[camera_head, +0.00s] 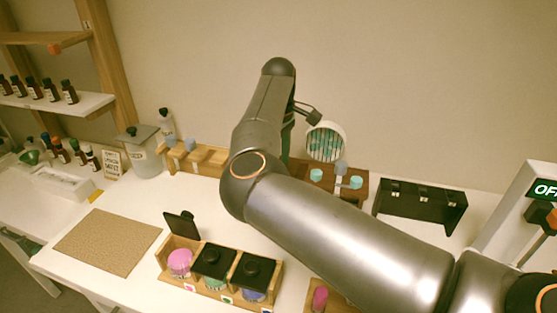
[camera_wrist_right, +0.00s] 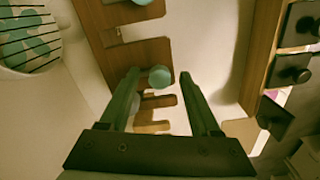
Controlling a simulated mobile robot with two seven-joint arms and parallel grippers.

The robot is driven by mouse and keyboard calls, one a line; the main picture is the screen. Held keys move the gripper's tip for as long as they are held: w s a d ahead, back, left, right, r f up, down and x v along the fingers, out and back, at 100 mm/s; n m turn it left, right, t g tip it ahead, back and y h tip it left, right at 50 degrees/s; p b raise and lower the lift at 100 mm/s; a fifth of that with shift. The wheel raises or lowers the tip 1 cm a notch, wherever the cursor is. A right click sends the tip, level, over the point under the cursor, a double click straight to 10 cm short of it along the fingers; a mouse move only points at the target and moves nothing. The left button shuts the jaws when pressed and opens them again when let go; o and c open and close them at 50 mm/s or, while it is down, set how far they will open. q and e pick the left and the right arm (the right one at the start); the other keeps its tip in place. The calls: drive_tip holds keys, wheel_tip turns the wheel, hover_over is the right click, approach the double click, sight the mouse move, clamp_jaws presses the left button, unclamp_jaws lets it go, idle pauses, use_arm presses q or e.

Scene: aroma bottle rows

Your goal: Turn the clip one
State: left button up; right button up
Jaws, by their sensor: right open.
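No part is labelled as the clip, so I cannot tell which one it is. A brown wooden stand (camera_head: 346,193) at the back middle carries a teal round knob (camera_head: 316,175) on the left and another (camera_head: 356,182) on the right. In the right wrist view the brown wood (camera_wrist_right: 135,55) shows with one teal knob (camera_wrist_right: 160,77) appearing between the fingertips of my right gripper (camera_wrist_right: 159,82). The gripper is open; contact with the knob cannot be told. In the head view my right arm hides this gripper. My left gripper is not in view.
A round striped disc (camera_head: 325,142) stands behind the brown stand. A wooden box with black lids (camera_head: 232,275) is in front, its left lid (camera_head: 182,226) raised. A black rack (camera_head: 421,204) stands right, a cork mat (camera_head: 108,242) left. A lighter wooden rack (camera_head: 205,158) is behind.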

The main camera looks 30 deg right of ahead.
drive_tip(key=shift+c, duration=0.3)
clamp_jaws()
drive_tip(key=shift+n, duration=0.4)
drive_tip(key=n, duration=0.3)
drive_tip(key=shift+n, duration=0.3)
drive_tip(key=n, duration=0.4)
drive_tip(key=shift+n, duration=0.3)
drive_tip(key=n, duration=0.4)
drive_tip(key=shift+w+b, duration=0.1)
drive_tip(key=shift+b, duration=0.2)
drive_tip(key=shift+n, duration=2.5)
